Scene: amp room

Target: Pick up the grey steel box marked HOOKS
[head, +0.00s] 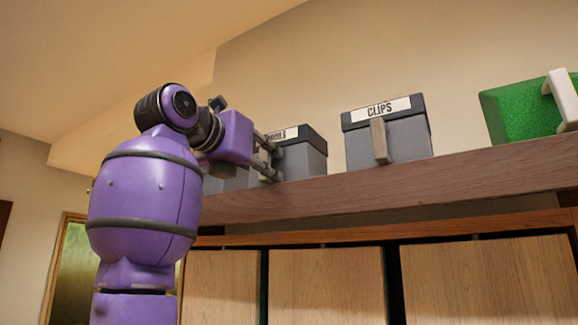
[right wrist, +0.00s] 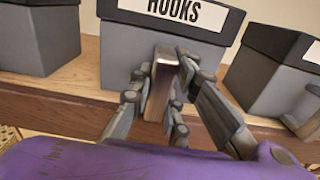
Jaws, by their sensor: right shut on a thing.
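The grey steel box marked HOOKS (head: 304,162) stands on a wooden shelf with a dark lid and a white label, partly hidden by my gripper in the head view. In the right wrist view the box (right wrist: 120,62) faces me, its label readable. An upright bar handle (right wrist: 160,92) is on its front. My right gripper (head: 271,158) is at the box front. In the right wrist view its fingers (right wrist: 160,82) are on both sides of the handle, shut on it. The box looks upright and still at shelf level. My left gripper is not in view.
The grey CLIPS box (head: 408,142) stands to the right, with a gap between. Another grey box (right wrist: 35,45) stands close on the left. A green box (head: 510,115) with a pale handle is farther right. The wooden shelf (head: 400,182) runs above wooden panels (head: 325,287).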

